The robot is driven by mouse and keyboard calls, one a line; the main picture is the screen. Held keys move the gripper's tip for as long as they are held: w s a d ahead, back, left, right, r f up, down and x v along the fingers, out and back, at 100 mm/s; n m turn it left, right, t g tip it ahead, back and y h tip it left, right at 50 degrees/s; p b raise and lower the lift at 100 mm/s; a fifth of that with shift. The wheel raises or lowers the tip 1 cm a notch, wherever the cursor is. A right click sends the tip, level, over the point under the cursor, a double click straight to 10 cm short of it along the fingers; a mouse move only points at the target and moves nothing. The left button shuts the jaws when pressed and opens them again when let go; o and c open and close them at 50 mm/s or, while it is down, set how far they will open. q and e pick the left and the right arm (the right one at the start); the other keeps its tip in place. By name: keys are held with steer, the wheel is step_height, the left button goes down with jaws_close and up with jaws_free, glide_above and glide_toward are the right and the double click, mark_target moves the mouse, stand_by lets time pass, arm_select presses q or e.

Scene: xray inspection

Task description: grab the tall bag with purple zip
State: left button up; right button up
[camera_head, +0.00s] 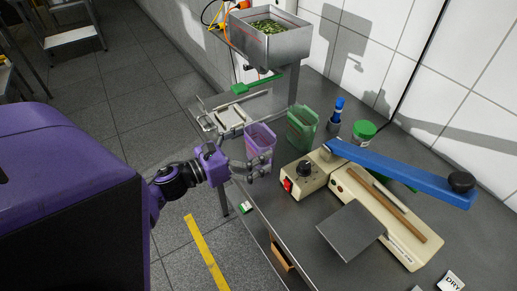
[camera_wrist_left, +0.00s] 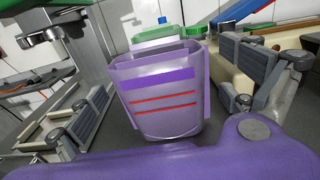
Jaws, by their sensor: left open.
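The tall bag (camera_head: 260,137) is translucent purple and stands upright on the grey table. In the left wrist view the tall bag (camera_wrist_left: 160,108) shows an open top, a purple zip band and two red lines across its front. My left gripper (camera_head: 242,160) is open at the near side of the bag. In the left wrist view one finger shows left of the bag and one right of it, with the bag between them and gaps visible. I cannot tell how far the fingers reach along its sides. My right gripper is not in view.
A green bag (camera_head: 302,127) stands close behind the purple one. A beige heat sealer (camera_head: 385,215) with a long blue lever (camera_head: 400,172) fills the right of the table. A green-lidded jar (camera_head: 363,133) and a blue-topped bottle (camera_head: 336,115) stand behind. A metal bin (camera_head: 270,42) is farther back.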

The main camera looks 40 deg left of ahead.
arm_select(q)
steer(key=shift+w+d+r, duration=0.2)
steer(key=shift+w, duration=0.4)
steer(key=shift+w+d+f, duration=0.15)
steer(key=shift+w, duration=0.25)
steer(key=shift+s, duration=0.1)
steer(key=c, duration=1)
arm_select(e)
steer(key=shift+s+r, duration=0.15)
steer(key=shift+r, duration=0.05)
